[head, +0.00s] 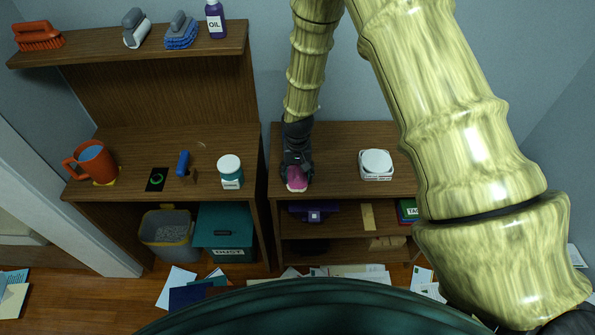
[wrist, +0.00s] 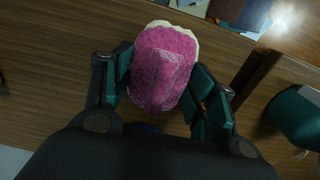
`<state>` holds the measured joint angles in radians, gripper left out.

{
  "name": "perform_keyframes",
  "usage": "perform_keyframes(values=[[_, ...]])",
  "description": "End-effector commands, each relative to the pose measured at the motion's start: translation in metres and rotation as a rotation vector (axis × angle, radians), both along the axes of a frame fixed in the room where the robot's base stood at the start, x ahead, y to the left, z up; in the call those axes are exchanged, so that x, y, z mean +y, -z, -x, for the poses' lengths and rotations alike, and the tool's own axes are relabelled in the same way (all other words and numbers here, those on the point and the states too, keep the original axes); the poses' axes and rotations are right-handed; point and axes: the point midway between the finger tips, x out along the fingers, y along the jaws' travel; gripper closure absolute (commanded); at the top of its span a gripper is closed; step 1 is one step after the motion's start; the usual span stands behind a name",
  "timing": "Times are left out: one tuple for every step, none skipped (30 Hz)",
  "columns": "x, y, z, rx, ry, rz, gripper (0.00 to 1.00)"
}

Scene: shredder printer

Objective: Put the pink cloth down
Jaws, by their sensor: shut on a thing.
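The pink cloth (head: 296,179) is at the end of my arm in the head view, over the front left part of the right-hand wooden unit's top (head: 335,150). In the wrist view the pink cloth (wrist: 163,66) is an oval pad with a pale edge and a lighter patterned patch. My gripper (head: 297,168) points down and is shut on it. The wrist view shows my gripper's teal finger pads (wrist: 163,88) on either side of the cloth. I cannot tell whether the cloth touches the wood.
A white square device (head: 376,164) stands right of my gripper on the same top, with bare wood between. A gap separates the units. Papers (head: 178,285) litter the floor.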

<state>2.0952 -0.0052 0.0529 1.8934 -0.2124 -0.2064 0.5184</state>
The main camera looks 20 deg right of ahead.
Motion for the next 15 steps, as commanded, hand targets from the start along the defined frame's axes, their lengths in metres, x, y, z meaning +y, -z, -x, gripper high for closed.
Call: perform_keyframes(values=[[0.0, 0.0003, -0.0002, 0.0, 0.0, 0.0, 0.7], [0.0, 0.0004, -0.0001, 0.0, 0.0, 0.0, 0.7], [-0.0001, 0.0004, -0.0002, 0.0, 0.0, 0.0, 0.7], [0.0, 0.0004, -0.0001, 0.0, 0.0, 0.0, 0.7], [0.0, 0.0004, -0.0001, 0.0, 0.0, 0.0, 0.7], [0.0, 0.0004, 0.0, 0.0, 0.0, 0.0, 0.7], [0.0, 0.0007, 0.0, 0.0, 0.0, 0.0, 0.7], [0.0, 0.0014, 0.0, 0.0, 0.0, 0.0, 0.7], [0.0, 0.0025, 0.0001, 0.0, 0.0, 0.0, 0.7], [0.0, 0.0033, 0.0001, 0.0, 0.0, 0.0, 0.7], [0.0, 0.004, 0.0001, 0.0, 0.001, 0.0, 0.7], [0.0001, 0.0029, 0.0, 0.0, 0.001, 0.0, 0.35], [0.0, 0.0028, 0.0, 0.0, 0.001, 0.0, 0.3], [0.0, 0.0028, 0.0, 0.0, 0.0, 0.0, 0.24], [0.0001, 0.0028, 0.0, 0.0, 0.0, 0.0, 0.21]])
